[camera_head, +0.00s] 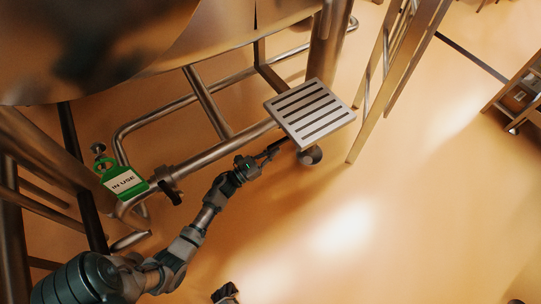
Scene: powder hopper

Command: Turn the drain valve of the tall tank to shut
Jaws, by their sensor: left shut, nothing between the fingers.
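The rounded metal underside of a tank (190,35) fills the upper left. A metal pipe (215,148) runs below it, with a dark handle-like part (170,192) on it, which may be the drain valve; its setting is too small to tell. A green tag reading "IN USE" (123,182) hangs just left of that part. My left gripper (272,151) is shut and empty. It is to the right of the dark part, close to the pipe and just below the slatted plate. Whether it touches anything cannot be told.
A light slatted plate (310,113) is close above my left gripper, near a metal leg (325,50). Metal frame bars (14,215) stand at the left. A ladder-like frame (385,80) and a shelf cart (518,95) stand right. The floor at lower right is mostly clear.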

